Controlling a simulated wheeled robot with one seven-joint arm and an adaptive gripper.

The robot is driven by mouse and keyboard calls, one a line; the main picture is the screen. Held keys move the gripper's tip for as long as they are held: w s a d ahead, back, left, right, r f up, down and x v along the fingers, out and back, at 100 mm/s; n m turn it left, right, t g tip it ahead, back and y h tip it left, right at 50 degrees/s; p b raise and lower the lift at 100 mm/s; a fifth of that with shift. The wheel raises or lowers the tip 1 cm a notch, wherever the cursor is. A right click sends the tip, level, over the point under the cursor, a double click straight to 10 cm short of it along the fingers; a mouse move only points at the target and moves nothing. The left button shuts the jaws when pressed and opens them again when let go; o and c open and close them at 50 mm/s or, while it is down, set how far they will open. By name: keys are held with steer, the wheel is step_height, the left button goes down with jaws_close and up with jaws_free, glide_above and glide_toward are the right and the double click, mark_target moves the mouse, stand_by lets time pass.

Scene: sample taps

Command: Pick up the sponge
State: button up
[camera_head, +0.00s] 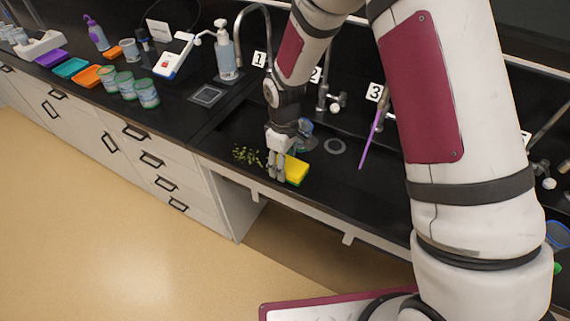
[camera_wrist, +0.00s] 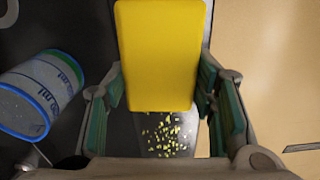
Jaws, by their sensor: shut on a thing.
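The sponge is yellow with a thin green edge (camera_head: 296,170) and lies at the front of the black sink counter in the head view. In the wrist view the yellow sponge (camera_wrist: 158,55) stands large between the two green-padded fingers. My gripper (camera_head: 276,172) points down at the sponge's left end. It also shows in the wrist view (camera_wrist: 158,100), with a finger against each side of the sponge. It is shut on the sponge. I cannot tell whether the sponge is clear of the counter.
Yellow-green crumbs (camera_head: 247,155) are scattered left of my gripper. A clear beaker (camera_wrist: 40,92) with a blue rim lies on its side close by. A purple stick (camera_head: 370,138) leans near tap 3. The counter's front edge is close to the sponge.

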steer(key=shift+r, duration=0.45)
step_height(320, 180, up, 2)
steer(key=shift+w+r+b, duration=0.1)
steer(key=shift+b, duration=0.3)
steer(key=s+r, duration=0.1)
steer(key=s, duration=1.5)
steer(key=shift+b, duration=0.3)
steer(key=shift+s+r, duration=0.1)
steer(key=o, duration=0.3)
steer(key=c, duration=0.5)
steer(key=shift+d, duration=0.1)
